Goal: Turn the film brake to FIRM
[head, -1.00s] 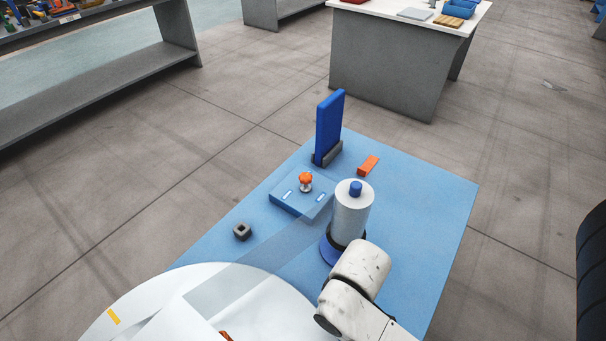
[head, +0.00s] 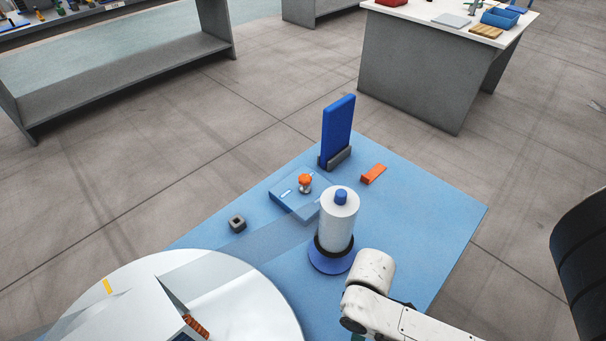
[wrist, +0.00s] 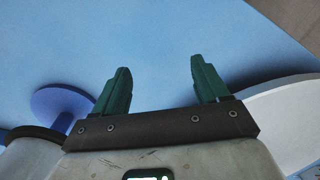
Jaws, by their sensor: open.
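An orange knob (head: 305,181) stands on a flat blue block (head: 291,194) on the blue table. Two small white labels lie on the block, too small to read; I take this as the film brake. The knob's setting cannot be told. A white film roll (head: 338,220) with a blue cap (head: 341,197) stands upright on a round blue base (head: 331,260), with clear film running left from it. My gripper (wrist: 158,66) is open and empty in the wrist view, its green fingers over bare table. The blue base (wrist: 62,100) shows left of it there.
A white round turntable (head: 262,318) carries a white box (head: 133,318) at lower left. A tall blue panel (head: 338,130) in a grey holder, an orange block (head: 374,174) and a dark square piece (head: 237,224) stand on the table (head: 425,210). The table's right side is clear.

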